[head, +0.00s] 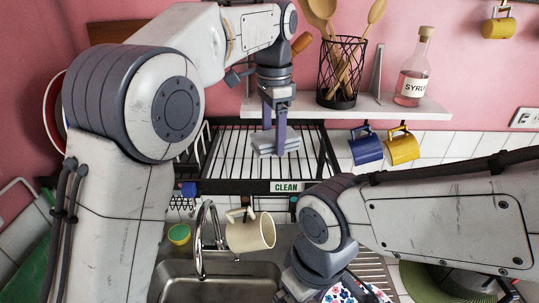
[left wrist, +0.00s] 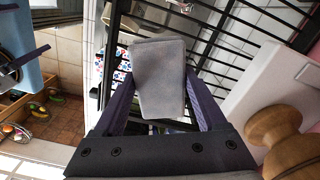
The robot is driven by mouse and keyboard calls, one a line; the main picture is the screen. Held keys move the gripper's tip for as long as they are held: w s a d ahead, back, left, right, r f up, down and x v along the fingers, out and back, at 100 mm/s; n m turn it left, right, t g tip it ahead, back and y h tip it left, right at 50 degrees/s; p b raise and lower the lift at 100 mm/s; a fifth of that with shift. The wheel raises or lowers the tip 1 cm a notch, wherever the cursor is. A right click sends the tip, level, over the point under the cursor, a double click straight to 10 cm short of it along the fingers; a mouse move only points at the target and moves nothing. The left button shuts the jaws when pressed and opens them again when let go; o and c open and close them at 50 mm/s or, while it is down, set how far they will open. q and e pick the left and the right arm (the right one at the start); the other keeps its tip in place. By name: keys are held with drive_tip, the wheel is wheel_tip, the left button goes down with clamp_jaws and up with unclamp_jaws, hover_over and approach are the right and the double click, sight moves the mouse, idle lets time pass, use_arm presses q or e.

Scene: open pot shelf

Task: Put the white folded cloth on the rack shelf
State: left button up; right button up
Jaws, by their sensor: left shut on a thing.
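The white folded cloth (head: 268,147) looks pale grey and is a small, flat, layered bundle. My left gripper (head: 274,128) points down and is shut on it. In the left wrist view, the cloth (left wrist: 158,80) sits between the two fingers of the left gripper (left wrist: 157,100). The rack shelf (head: 222,150) is a black wire rack with a CLEAN label on its front bar. The cloth appears over the rack's wires; I cannot tell whether it touches them. My right arm comes in from the right, and its gripper fingers are not visible.
A wall shelf (head: 430,110) holds a wire utensil basket (head: 340,75) and a syrup bottle (head: 413,75). Blue (head: 366,148) and yellow (head: 402,148) mugs hang below it. A cream mug (head: 252,233) and the tap (head: 200,240) are below the rack, by the sink (head: 225,285).

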sight(269, 166)
use_arm(q)
drive_tip(key=shift+a+f, duration=0.35)
drive_tip(key=shift+a, duration=0.2)
wheel_tip(269, 166, down, 3)
drive_tip(key=shift+s+p, duration=0.1)
drive_tip(key=shift+p, duration=0.6)
drive_tip(key=shift+f, duration=0.45)
drive_tip(key=shift+f, duration=0.15)
drive_tip(key=o, duration=1.2)
drive_tip(key=shift+o, duration=0.2)
drive_tip(key=shift+r, duration=0.45)
wheel_tip(269, 166, up, 11)
drive_tip(key=shift+r, duration=0.2)
